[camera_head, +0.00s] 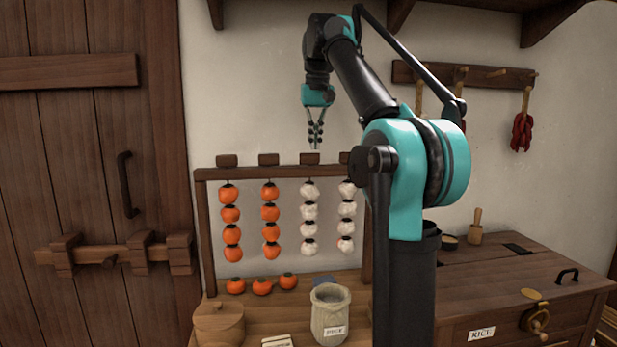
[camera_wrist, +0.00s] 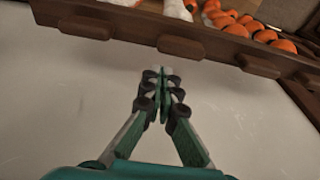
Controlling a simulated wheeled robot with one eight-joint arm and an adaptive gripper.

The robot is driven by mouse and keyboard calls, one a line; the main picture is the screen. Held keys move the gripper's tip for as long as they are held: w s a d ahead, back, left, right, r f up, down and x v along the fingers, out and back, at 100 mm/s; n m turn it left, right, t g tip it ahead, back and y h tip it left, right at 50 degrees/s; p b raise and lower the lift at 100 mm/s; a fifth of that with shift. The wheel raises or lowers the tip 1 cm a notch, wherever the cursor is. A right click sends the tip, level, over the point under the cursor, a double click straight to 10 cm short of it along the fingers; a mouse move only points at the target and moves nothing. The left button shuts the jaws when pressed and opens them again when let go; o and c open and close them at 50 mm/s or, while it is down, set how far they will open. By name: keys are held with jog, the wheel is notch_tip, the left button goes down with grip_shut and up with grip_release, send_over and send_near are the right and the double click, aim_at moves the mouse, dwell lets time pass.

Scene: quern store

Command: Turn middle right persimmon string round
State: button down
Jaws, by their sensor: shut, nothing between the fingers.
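Several persimmon strings hang from the wooden rack (camera_head: 284,172). The middle right string (camera_head: 309,220) is third from the left and looks white. The far right string (camera_head: 347,217) is also white, and my arm stands close beside it in the picture. The middle left string (camera_head: 270,222) and the far left string (camera_head: 230,222) are orange. My gripper (camera_head: 315,146) points down, shut and empty, and appears just above the rack's third block in the head view. In the wrist view, my gripper (camera_wrist: 162,72) is apart from the rack rail (camera_wrist: 145,38); white and orange fruit show beyond it.
Loose persimmons (camera_head: 262,287), a labelled pale jar (camera_head: 330,315) and a round wooden box (camera_head: 218,324) stand below the rack. A wooden chest (camera_head: 500,265) is at right. A peg rail (camera_head: 465,75) hangs on the wall; a plank door (camera_head: 90,170) is at left.

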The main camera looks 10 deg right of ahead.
jog(key=shift+f, duration=0.1)
jog(key=shift+f, duration=1.8)
jog(key=shift+s+d, duration=0.1)
jog(key=shift+s, duration=0.05)
